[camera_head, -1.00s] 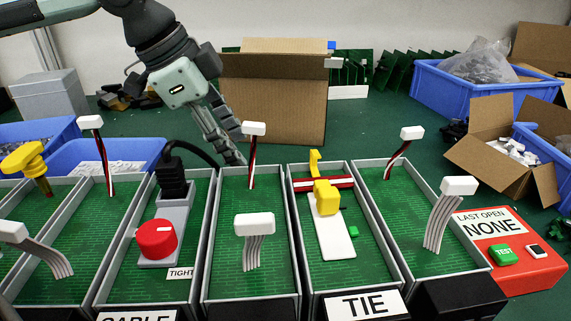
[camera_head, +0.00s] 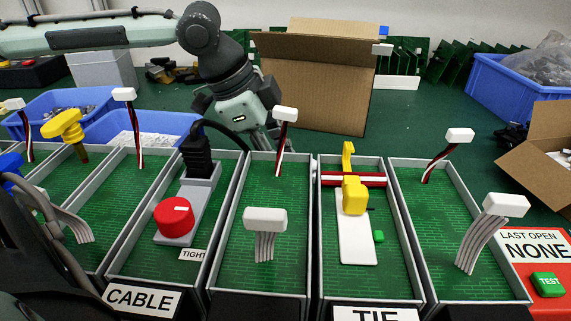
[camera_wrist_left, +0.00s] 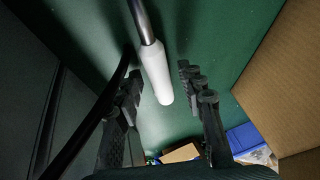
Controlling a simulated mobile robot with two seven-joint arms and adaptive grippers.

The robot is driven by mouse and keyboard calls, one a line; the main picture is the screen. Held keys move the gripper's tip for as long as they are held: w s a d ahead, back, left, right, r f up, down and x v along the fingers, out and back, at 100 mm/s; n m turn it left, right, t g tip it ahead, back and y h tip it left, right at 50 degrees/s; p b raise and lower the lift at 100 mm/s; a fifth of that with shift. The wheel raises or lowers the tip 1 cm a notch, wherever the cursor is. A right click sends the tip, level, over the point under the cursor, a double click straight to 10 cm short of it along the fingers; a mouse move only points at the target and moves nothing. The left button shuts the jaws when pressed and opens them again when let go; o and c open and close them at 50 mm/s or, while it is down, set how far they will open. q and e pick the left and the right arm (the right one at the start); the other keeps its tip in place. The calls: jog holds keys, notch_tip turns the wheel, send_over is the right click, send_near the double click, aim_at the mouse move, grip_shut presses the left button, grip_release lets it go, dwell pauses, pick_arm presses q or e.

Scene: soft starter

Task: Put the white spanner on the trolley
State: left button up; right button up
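A tool with a white handle (camera_wrist_left: 156,72) and a bare metal shaft lies on the green surface in the left wrist view; I take it to be the white spanner, but its head is out of frame. My left gripper (camera_wrist_left: 160,82) is open, with one finger on each side of the handle and visible gaps between. In the head view my left gripper (camera_head: 270,138) is low behind the row of bays, its fingertips mostly hidden, and the spanner cannot be made out there. My right gripper is not in view. I cannot identify the trolley.
A cardboard box (camera_head: 318,80) stands close beside my left gripper. Grey-walled bays with upright connectors (camera_head: 265,220) and a red knob (camera_head: 174,216) are in front. Blue bins (camera_head: 105,128) are at left. A dark shape (camera_head: 40,262) fills the lower left corner.

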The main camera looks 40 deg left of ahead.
pick_arm(q)
grip_shut()
jog(key=shift+r, duration=0.15)
notch_tip(320, 180, up, 18)
dwell(0.5)
